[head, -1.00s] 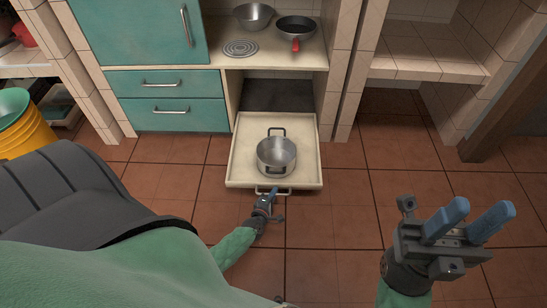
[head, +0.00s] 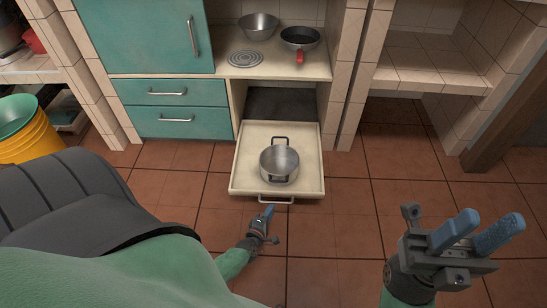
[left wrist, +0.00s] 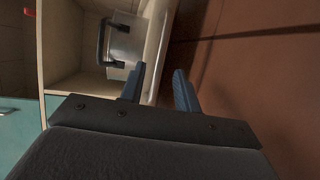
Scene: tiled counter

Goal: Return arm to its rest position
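My left gripper (head: 266,218) is just in front of the pulled-out drawer (head: 240,178), below and a little left of its handle (head: 275,200), and apart from it. In the left wrist view its two blue fingers (left wrist: 160,88) stand apart with nothing between them. A steel pot (head: 279,164) with two dark handles sits in the drawer. My right gripper (head: 474,236) is raised at the lower right of the head view, its blue fingers apart and empty.
Teal cabinets (head: 158,107) stand left of the drawer. A steel bowl (head: 259,25) and a black pan (head: 300,38) are on the counter above. A yellow bucket (head: 27,140) is at the far left. The tiled floor (head: 335,235) between my grippers is clear.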

